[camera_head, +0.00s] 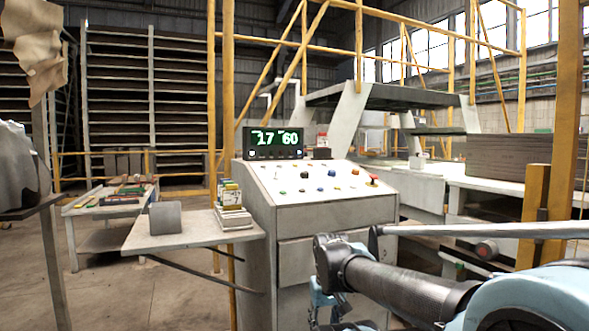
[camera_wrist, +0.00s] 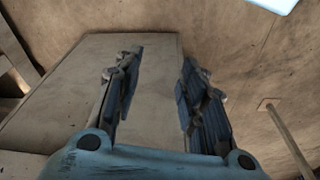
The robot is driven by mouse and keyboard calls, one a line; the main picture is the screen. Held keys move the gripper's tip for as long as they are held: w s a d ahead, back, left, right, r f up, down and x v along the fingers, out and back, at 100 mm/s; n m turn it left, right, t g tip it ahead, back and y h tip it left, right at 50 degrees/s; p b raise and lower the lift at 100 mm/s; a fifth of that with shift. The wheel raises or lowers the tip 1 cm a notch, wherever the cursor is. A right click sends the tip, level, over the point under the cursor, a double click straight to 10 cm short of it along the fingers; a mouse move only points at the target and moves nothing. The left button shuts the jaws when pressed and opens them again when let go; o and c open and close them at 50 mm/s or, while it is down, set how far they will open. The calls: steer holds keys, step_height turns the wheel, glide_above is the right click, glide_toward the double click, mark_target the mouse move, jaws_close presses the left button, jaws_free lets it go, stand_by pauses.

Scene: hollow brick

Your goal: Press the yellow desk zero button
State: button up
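The control desk (camera_head: 335,216) stands in the middle of the head view, with a sloped white top carrying several small coloured buttons. I cannot tell for sure which small button is the yellow one. My gripper (camera_head: 322,300) hangs low in front of the desk, below its top and away from the buttons, partly hidden by my arm. In the wrist view my gripper (camera_wrist: 160,85) shows two fingers spread apart with nothing between them.
A black display (camera_head: 273,142) with green digits sits on the desk's back edge. A side shelf (camera_head: 180,232) with a grey block (camera_head: 165,217) and stacked boxes (camera_head: 232,207) adjoins the desk's left. A yellow post (camera_head: 534,215) stands at right. Open floor lies at left.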

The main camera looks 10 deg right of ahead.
jaws_close()
stand_by(1.0)
